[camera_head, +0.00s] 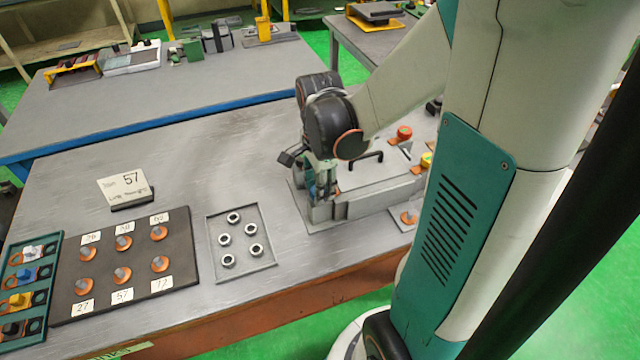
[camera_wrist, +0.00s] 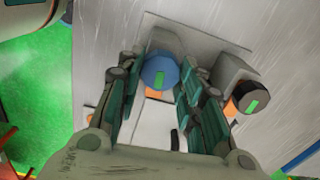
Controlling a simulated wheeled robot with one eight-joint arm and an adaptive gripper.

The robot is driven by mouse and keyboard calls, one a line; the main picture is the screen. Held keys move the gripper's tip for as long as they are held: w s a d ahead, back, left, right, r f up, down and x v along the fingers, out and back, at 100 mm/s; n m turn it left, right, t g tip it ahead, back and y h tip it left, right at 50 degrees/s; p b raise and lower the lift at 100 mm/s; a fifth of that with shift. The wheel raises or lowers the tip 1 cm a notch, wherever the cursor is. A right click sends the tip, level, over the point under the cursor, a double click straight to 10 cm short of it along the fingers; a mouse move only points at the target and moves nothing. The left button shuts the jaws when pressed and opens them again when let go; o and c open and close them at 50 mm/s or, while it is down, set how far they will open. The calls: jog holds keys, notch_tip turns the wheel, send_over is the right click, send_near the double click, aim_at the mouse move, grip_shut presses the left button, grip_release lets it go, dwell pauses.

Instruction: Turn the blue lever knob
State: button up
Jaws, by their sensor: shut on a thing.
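The blue lever knob (camera_wrist: 160,73) shows in the wrist view as a round blue knob with a green mark on its face. My gripper (camera_wrist: 155,84) has its fingers on both sides of the knob and is shut on it. In the head view my gripper (camera_head: 322,182) points down at the left end of the grey machine (camera_head: 375,180) on the table. There the knob is mostly hidden behind my fingers and wrist.
A black knob (camera_wrist: 251,97) with a green mark sits right of my fingers. Red (camera_head: 404,132) and yellow (camera_head: 427,160) buttons are at the machine's right.

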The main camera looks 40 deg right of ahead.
jog(key=o, duration=1.1)
jog(key=shift+w+a, duration=0.1)
jog(key=shift+r, duration=3.8)
jog(key=s+a+r+n+t, duration=0.2)
jog(key=a+n, duration=0.4)
jog(key=n, duration=0.4)
jog(key=s+a+r+n+t, duration=0.3)
jog(key=a+r+n+t, duration=0.1)
jog(key=n, duration=0.6)
jog(key=shift+a+r+t, duration=0.35)
jog(key=shift+a+t, duration=0.25)
jog(key=shift+a, duration=0.6)
